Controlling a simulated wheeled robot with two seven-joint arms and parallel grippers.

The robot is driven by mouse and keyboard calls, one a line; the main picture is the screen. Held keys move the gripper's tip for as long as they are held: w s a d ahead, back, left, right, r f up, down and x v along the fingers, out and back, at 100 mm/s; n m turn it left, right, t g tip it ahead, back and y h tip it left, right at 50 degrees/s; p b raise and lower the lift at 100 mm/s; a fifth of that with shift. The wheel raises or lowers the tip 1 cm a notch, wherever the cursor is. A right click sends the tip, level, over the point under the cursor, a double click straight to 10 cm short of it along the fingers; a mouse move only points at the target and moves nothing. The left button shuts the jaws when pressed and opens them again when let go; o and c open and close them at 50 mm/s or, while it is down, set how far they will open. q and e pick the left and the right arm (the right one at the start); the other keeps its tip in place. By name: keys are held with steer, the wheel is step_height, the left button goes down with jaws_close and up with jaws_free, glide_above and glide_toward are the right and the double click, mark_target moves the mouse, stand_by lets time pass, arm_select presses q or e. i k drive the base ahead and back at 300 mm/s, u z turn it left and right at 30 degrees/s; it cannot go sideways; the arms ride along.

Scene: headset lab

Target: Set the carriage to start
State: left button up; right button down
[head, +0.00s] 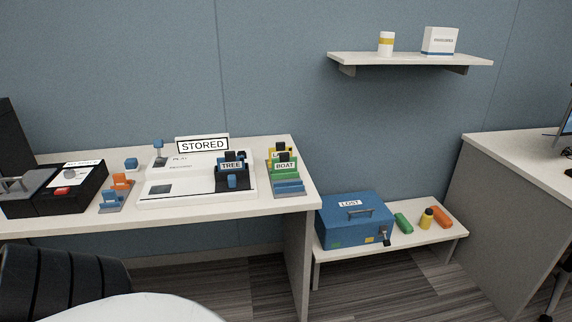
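A white board device (190,200) lies on the left desk with a "STORED" sign (202,145) standing at its back. A dark block with blue parts, which looks like the carriage (231,182), sits at the right end of the board and bears a "TREE" label (231,165). A dark strip runs left from it to a grey square (160,189) at the board's left. No start mark is legible. A small blue post (158,148) stands at the back left. Neither of my grippers is in view.
Green and yellow holders (285,175), one labelled "BOAT", stand right of the board. An orange and blue holder (120,186), a blue cube (131,164) and a black machine (75,180) are left. A blue "LOST" box (352,228) sits on a low bench. A chair (60,285) stands in front.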

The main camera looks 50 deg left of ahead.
mark_target(235, 180)
steer(key=u, duration=0.25)
steer(key=i, duration=0.8)
steer(key=u, duration=0.55)
